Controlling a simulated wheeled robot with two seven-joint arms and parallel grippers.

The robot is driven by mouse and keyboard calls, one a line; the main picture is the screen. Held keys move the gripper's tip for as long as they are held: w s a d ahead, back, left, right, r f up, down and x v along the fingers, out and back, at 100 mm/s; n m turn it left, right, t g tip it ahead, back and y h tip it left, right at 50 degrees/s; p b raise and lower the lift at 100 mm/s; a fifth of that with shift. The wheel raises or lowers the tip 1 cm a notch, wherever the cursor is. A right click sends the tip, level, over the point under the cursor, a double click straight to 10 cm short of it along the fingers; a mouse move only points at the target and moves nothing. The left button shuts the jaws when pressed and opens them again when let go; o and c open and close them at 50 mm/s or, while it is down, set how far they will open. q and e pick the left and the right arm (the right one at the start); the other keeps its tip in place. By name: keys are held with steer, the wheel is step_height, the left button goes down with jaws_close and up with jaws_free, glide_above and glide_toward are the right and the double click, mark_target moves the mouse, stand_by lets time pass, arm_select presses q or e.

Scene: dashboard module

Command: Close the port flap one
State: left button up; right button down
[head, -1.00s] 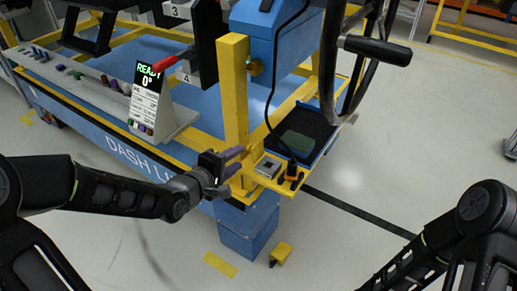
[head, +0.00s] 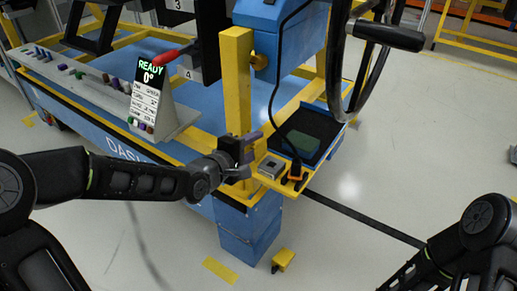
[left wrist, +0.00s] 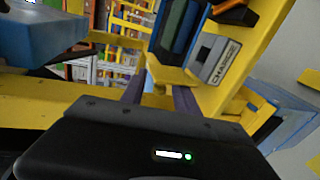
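My left gripper (head: 246,155) is open beside the foot of the yellow post, at the left end of a yellow shelf (head: 289,189). Its two grey-purple fingers (left wrist: 160,92) also show in the left wrist view, apart, with a yellow piece (left wrist: 173,76) of the fixture at or between their tips. A small grey box (head: 270,166) sits on the shelf just right of the fingers. In the left wrist view a grey plate marked CHARGER (left wrist: 216,58) lies beyond the right finger. I cannot clearly make out the port flap. My right gripper is out of view.
A black and orange plug (head: 297,175) with a black cable stands right of the grey box. A yellow post (head: 237,85) rises behind the gripper. A blue tray (head: 318,150) and a steering wheel (head: 390,35) are at the right. A display (head: 150,92) reads READY 0°.

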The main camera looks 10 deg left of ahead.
arm_select(q)
steer(key=shift+b+x, duration=0.3)
steer(key=shift+x, duration=0.8)
steer(key=shift+c, duration=0.3)
jaws_close()
